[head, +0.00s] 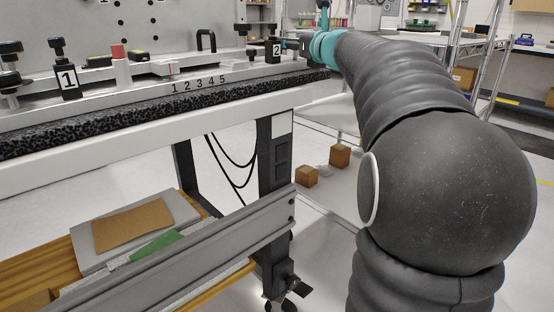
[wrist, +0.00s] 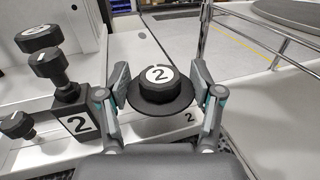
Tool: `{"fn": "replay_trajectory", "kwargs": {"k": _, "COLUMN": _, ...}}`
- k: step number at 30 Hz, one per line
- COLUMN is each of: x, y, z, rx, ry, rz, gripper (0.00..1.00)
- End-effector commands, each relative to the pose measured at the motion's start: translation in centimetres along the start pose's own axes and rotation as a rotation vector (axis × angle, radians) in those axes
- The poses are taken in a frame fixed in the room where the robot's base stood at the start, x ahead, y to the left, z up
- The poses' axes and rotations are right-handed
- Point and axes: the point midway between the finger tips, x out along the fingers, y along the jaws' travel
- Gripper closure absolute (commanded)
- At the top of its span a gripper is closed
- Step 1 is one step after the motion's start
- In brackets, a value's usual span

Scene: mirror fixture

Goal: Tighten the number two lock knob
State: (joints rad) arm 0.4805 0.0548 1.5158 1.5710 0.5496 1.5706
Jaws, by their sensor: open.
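The number two lock knob (wrist: 159,88) is a round black knob with a white face marked 2, on a wider dark disc, in the middle of the wrist view. My gripper (wrist: 160,80) is open, with one finger on each side of the knob. A gap seems to show beside the knob on both sides; I cannot tell if a fingertip touches the disc. In the head view my gripper (head: 305,40) is small at the fixture's far right end, beside the block labelled 2 (head: 277,49). The knob itself is hidden or too small to make out there.
Other black knobs (wrist: 38,38) stand to the left in the wrist view, beside the block labelled 2 (wrist: 80,124). In the head view a block labelled 1 (head: 68,79) and a red-topped post (head: 118,52) stand on the fixture. A metal rail (wrist: 270,45) runs at the right.

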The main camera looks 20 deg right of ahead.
Motion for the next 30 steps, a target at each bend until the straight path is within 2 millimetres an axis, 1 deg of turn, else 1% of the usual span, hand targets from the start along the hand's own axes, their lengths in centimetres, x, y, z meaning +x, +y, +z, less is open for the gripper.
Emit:
{"fn": "replay_trajectory", "kwargs": {"k": 12, "x": 0.0, "y": -0.2, "z": 0.0, "rx": 0.001, "ry": 0.001, "rz": 0.262, "gripper": 0.34}}
{"fn": "replay_trajectory", "kwargs": {"k": 30, "x": -10.1, "y": -2.8, "z": 0.0, "rx": -0.001, "ry": 0.0, "rz": 0.26, "gripper": 0.34}}
